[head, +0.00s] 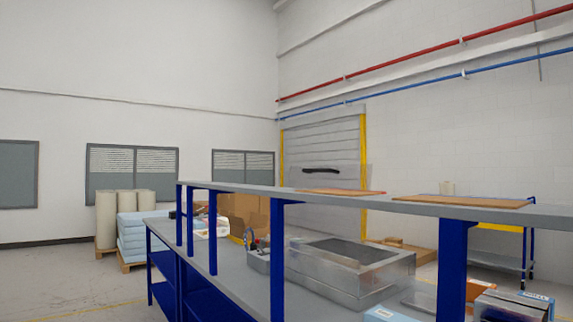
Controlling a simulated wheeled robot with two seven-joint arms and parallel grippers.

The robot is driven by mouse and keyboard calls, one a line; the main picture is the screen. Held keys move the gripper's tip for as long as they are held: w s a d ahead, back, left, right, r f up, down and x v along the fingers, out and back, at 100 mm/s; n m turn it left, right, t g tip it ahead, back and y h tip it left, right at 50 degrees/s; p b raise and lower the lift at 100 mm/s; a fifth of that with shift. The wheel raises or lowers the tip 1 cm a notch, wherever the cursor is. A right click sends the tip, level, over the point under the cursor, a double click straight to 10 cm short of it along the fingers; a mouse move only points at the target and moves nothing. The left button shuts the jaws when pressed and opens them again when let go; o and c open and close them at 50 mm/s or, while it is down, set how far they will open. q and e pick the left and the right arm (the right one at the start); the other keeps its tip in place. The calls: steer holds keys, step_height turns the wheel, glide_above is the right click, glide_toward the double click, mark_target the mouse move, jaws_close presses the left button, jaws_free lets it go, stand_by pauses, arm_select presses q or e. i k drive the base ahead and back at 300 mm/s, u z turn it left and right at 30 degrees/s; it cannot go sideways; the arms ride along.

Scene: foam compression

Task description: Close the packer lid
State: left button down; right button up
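The packer is a silver metal box (365,283) on the grey workbench, with a dark rectangular opening in its top. A see-through panel that looks like its lid (345,174) stands raised at the back of the box, with a dark handle (320,170) near its top edge. The upper shelf crosses in front of the panel and hides part of it. Neither of my grippers is in view.
A grey upper shelf (340,199) on blue posts (277,262) runs across in front of the packer. Brown boards lie on the shelf. Cardboard boxes (243,213) and a small grey holder (258,262) stand left of the packer. Printed boxes (515,306) are at the lower right.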

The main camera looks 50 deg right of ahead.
mark_target(340, 260)
steer(key=i, duration=2.3)
steer(key=z, duration=3.55)
